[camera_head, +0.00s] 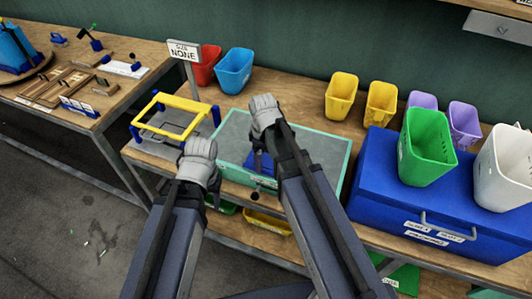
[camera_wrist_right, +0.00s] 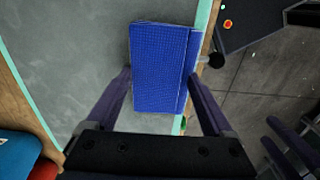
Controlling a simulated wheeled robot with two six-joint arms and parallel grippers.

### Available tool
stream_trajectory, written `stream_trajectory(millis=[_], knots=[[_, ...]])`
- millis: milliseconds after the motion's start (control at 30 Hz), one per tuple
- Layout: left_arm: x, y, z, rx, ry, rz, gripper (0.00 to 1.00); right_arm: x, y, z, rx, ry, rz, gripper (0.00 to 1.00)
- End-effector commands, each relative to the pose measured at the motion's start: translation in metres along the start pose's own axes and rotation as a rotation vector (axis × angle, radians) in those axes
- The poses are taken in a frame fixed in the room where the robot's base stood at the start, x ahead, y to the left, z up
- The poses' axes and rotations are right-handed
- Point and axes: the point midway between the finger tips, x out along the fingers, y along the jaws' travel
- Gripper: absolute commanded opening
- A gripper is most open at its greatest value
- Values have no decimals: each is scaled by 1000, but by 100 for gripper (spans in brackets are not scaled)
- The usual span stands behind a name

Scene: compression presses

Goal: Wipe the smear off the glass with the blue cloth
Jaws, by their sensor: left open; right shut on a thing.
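The glass (camera_head: 318,152) is a grey pane with a teal rim, lying flat on the wooden bench. It fills the left of the right wrist view (camera_wrist_right: 75,50). The blue cloth (camera_head: 262,162) is at its front edge, partly hidden by my right arm. In the right wrist view the cloth (camera_wrist_right: 158,60) is a ribbed blue rectangle reaching the teal rim. My right gripper (camera_wrist_right: 162,98) is shut on the cloth, one finger at each side. My left gripper (camera_head: 213,190) is open and empty, left of the glass, its fingers mostly hidden. I cannot make out a smear.
A yellow frame (camera_head: 172,116) and a sign (camera_head: 184,51) stand left of the glass. Red (camera_head: 205,66) and blue (camera_head: 234,70) bins stand behind it. A blue chest (camera_head: 385,190) with bins on top stands to the right. A black knob (camera_wrist_right: 216,60) juts from the front edge.

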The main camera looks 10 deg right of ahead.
Motion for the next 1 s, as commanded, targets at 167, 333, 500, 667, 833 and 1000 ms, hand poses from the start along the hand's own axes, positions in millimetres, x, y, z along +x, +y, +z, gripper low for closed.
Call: stream_trajectory(millis=[167, 333, 500, 667, 833, 1000], knots=[[0, 0, 0, 0, 0, 0, 50, 0, -5, 0, 1, 0, 1, 42], [-1, 0, 0, 0, 0, 0, 50, -1, -5, 0, 1, 0, 1, 42], [-8, -1, 0, 0, 0, 0, 50, -8, -4, 0, 1, 0, 1, 42], [-23, -2, 1, 0, 0, 0, 50, -23, -4, 0, 1, 0, 1, 42], [-40, -4, 2, 0, 0, 0, 50, -40, -4, 0, 1, 0, 1, 42], [-56, -5, 3, 0, 0, 0, 50, -56, -4, 0, 1, 0, 1, 42]])
